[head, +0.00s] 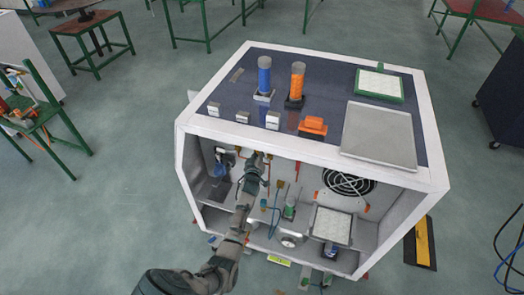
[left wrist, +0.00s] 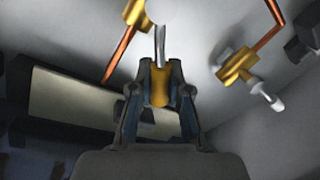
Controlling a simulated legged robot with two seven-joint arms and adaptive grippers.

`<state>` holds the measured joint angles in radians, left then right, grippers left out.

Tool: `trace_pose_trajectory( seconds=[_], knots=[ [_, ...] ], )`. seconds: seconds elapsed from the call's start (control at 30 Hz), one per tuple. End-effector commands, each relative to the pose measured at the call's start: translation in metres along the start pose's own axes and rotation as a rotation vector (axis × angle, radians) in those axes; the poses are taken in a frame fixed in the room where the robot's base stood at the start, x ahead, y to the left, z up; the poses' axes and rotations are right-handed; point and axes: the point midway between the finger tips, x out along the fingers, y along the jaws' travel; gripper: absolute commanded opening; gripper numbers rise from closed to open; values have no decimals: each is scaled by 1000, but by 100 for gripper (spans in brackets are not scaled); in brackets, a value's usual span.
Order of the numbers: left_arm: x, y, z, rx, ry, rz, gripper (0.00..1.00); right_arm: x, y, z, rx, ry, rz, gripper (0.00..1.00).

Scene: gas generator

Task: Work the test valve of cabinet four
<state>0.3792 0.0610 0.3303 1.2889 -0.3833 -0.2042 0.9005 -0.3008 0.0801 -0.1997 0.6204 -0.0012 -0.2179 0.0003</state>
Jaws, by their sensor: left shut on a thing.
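The cabinet (head: 189,150) stands open at the front, with a white frame and a dark top. My left arm reaches into its open front, and my left gripper (head: 257,160) is near the upper inside wall. In the left wrist view my left gripper (left wrist: 160,88) is shut on a brass valve (left wrist: 159,93) with a grey metal stem or lever above it. A second brass valve (left wrist: 236,65) with a pale handle sits apart to the right on a copper pipe. The gripper and arm hide part of the piping in the head view. My right gripper is not in view.
A blue cylinder (head: 264,76) and an orange cylinder (head: 297,82) stand on the cabinet top. A fan (head: 349,182), a gauge (head: 289,240) and a white-topped block (head: 332,225) are inside.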

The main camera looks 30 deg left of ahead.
Motion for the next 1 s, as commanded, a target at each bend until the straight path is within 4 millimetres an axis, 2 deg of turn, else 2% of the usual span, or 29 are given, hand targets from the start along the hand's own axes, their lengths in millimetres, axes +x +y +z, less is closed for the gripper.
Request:
trace_pose_trajectory(
  seconds=[0.2,0.43,1.0],
  knots=[
    [2,-14,0,-199,-41,-4,0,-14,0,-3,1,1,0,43],
    [5,-29,6,-412,-83,-4,0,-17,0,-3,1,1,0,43],
    [10,-53,26,-858,-171,-5,0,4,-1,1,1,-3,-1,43]
  ],
)
